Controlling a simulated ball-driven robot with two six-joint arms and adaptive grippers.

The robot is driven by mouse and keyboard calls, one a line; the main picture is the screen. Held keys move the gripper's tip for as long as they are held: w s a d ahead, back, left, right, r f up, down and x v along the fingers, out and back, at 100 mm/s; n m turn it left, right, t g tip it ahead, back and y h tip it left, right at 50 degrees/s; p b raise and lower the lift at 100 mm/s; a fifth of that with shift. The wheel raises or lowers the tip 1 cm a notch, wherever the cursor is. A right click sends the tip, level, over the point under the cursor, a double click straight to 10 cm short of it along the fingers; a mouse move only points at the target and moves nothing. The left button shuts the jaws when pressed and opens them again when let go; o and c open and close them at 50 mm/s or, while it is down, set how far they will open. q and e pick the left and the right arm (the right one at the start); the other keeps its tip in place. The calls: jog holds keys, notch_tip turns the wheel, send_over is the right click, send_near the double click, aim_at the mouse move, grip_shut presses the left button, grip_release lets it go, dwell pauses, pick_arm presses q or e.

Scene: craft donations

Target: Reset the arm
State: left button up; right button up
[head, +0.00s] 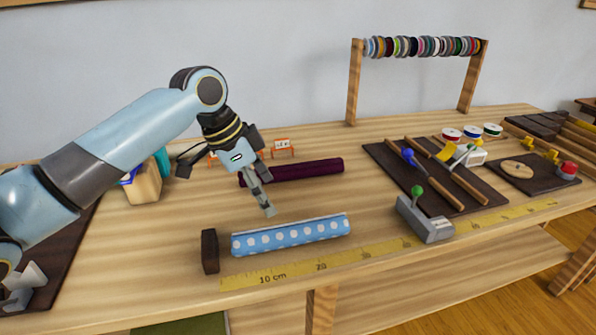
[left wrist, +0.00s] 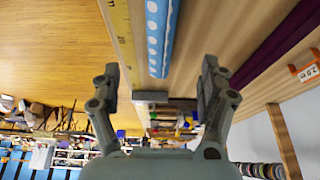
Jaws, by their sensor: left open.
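My left gripper (head: 267,200) hangs above the wooden workbench (head: 340,198), reaching in from the left. In the left wrist view its two fingers (left wrist: 160,85) are spread apart with nothing between them. A blue polka-dot roll (head: 291,234) lies on the bench in front of the gripper and also shows in the left wrist view (left wrist: 160,35). A dark purple roll (head: 300,171) lies behind the gripper; it shows at the right of the left wrist view (left wrist: 275,45). My right gripper is in neither view.
A dark block (head: 210,251) stands left of the blue roll. A yellow ruler strip (head: 350,257) runs along the front edge. A grey device with a green knob (head: 425,219) stands to the right, before a dark tool mat (head: 383,158). A ribbon rack (head: 355,82) stands at the back.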

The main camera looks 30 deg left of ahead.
pick_arm(q)
jog(key=s+d+f+n+y, duration=0.15)
jog(key=s+d+f, duration=0.3)
jog(key=s, duration=0.45)
jog(key=s+d+r+n+y, duration=0.1)
jog(key=s+r+n, duration=0.15)
jog(key=s, duration=0.45)
jog(key=s+d+r+n+y, duration=0.1)
jog(key=s+d+n, duration=0.15)
jog(key=s, duration=0.35)
jog(key=s+a+f+n+g+b, duration=0.1)
jog(key=a+f+b, duration=0.1)
jog(key=f, duration=1.3)
jog(key=s+a+f+b, duration=0.1)
jog(key=a+f+b, duration=0.1)
jog(key=f, duration=1.3)
jog(key=s+f+g+b, duration=0.1)
jog(key=s+f+b, duration=0.2)
jog(key=s+f, duration=1.5)
jog(key=shift+s+a+f+g+b, duration=0.25)
jog(key=shift+a+f+g+b, duration=0.1)
jog(key=shift+f, duration=0.55)
